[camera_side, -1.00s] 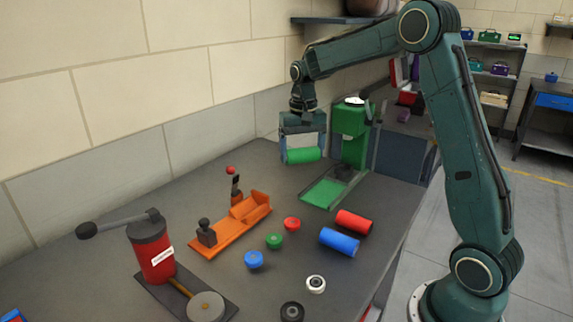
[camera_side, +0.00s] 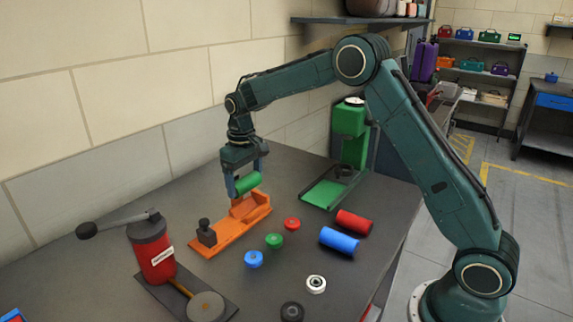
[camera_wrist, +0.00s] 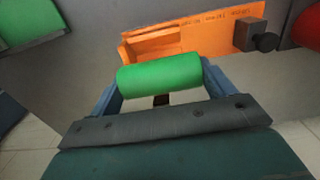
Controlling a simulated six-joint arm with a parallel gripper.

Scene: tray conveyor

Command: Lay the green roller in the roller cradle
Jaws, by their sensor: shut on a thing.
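My gripper (camera_side: 248,183) is shut on the green roller (camera_side: 250,181), gripping it by its two ends. The roller also shows in the wrist view (camera_wrist: 159,76), lying crosswise between the blue fingers. An orange fixture (camera_side: 228,234), which looks like the roller cradle, stands on the bench. It also shows in the wrist view (camera_wrist: 212,45). The roller is above the raised far end of this fixture, near its block; whether they touch I cannot tell. A dark knobbed clamp (camera_side: 206,234) sits at the fixture's near end.
A red roller (camera_side: 353,222) and a blue roller (camera_side: 339,240) lie to the right. Small blue (camera_side: 254,259), green (camera_side: 274,241) and red (camera_side: 292,224) caps stand nearby. A red press (camera_side: 152,250) stands at the left, and a green machine (camera_side: 349,135) at the back.

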